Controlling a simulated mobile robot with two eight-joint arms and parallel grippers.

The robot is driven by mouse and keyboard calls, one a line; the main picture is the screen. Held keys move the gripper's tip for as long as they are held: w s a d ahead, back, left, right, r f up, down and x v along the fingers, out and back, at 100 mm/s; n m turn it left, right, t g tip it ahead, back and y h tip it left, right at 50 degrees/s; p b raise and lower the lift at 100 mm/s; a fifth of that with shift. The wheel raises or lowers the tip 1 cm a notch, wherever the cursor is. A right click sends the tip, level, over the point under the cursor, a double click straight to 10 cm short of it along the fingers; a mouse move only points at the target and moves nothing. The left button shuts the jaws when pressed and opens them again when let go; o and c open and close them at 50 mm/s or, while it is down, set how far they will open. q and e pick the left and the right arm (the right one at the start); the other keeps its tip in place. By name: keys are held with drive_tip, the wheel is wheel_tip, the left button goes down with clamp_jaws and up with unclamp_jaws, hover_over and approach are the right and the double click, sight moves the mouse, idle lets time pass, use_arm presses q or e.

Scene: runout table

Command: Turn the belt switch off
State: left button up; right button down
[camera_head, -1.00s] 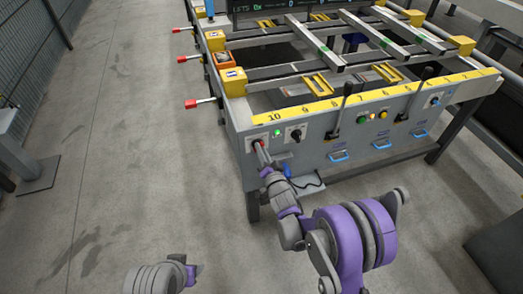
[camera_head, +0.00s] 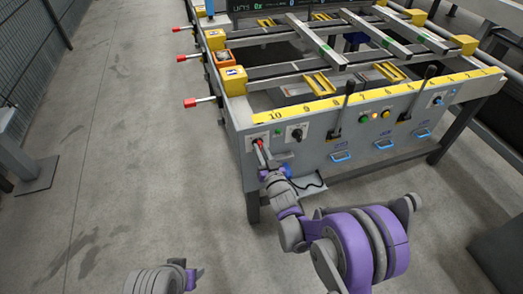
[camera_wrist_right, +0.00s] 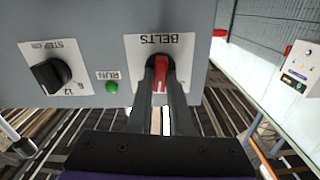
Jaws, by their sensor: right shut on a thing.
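The belt switch is a red handle (camera_wrist_right: 160,76) on a white plate marked BELTS (camera_wrist_right: 178,46), upside down in the right wrist view. The handle points nearly straight up and down in that view. My right gripper (camera_wrist_right: 160,68) is shut on it, with one dark finger on each side. In the head view the right gripper (camera_head: 263,157) reaches the left end of the table's front panel, where the fingers cover most of the switch. A green RUN lamp (camera_wrist_right: 112,87) sits beside the plate.
A black STEP knob (camera_head: 297,134) sits right of the switch. Two black levers (camera_head: 341,110) and blue handles (camera_head: 341,156) are farther right on the panel. Red-tipped rods (camera_head: 191,102) stick out from the table's left side.

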drive_tip(key=n, duration=1)
drive_tip(key=shift+a+p, duration=0.15)
drive_tip(key=shift+p, duration=0.15)
drive_tip(key=shift+n, duration=0.3)
drive_tip(key=c, duration=0.8)
unclamp_jaws()
drive_tip(key=shift+s, duration=0.15)
drive_tip(key=v, duration=1)
drive_tip(key=shift+s, duration=0.3)
